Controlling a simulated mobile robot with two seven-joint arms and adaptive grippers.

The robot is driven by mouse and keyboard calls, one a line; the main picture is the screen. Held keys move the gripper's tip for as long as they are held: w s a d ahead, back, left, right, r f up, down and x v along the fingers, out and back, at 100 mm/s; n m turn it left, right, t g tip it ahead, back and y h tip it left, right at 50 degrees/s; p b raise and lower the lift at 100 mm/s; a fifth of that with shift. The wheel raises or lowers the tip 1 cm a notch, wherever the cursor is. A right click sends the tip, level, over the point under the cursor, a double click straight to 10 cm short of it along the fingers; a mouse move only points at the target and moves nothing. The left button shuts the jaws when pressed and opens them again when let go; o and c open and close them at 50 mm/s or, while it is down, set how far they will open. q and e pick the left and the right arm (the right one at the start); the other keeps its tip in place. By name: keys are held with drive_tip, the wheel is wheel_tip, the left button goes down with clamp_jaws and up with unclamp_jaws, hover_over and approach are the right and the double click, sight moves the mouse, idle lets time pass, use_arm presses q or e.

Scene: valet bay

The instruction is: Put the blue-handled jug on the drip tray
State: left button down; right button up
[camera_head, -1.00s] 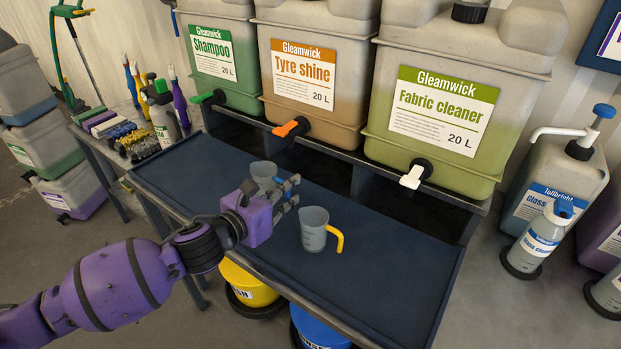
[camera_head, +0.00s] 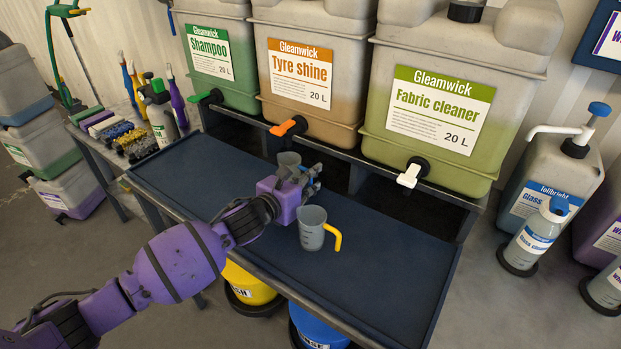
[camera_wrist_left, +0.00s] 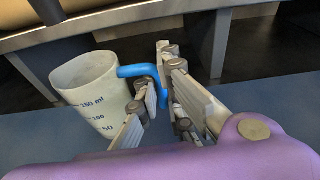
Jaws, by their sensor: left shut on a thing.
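The blue-handled jug (camera_head: 289,158) is a small grey measuring jug, partly hidden behind my left gripper (camera_head: 312,178) in the head view. In the left wrist view the jug (camera_wrist_left: 92,88) shows its blue handle (camera_wrist_left: 142,71) between the fingers of my left gripper (camera_wrist_left: 165,98), which is shut on it. The jug looks roughly upright; I cannot tell whether its base touches the surface below. A wide dark blue tray-like top (camera_head: 385,265) with a raised rim lies under the taps; I cannot tell if it is the drip tray. My right gripper is out of view.
A yellow-handled jug (camera_head: 312,228) stands close in front of my left gripper. Shampoo (camera_head: 212,60), tyre shine (camera_head: 300,75) and fabric cleaner (camera_head: 440,105) containers stand behind, their taps overhanging dark recesses. The right part of the blue top is clear.

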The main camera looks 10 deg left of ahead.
use_arm(q)
drive_tip(key=c, duration=2.3)
unclamp_jaws()
drive_tip(key=shift+f, duration=0.2)
drive_tip(key=o, duration=0.4)
drive_tip(key=shift+r, duration=0.3)
drive_tip(key=v, duration=1)
drive_tip(key=shift+s+a+f, duration=0.1)
drive_tip(key=shift+s, duration=0.25)
drive_tip(key=shift+s+a+r, duration=0.2)
drive_tip(key=shift+s+r, duration=0.05)
drive_tip(key=shift+s, duration=0.35)
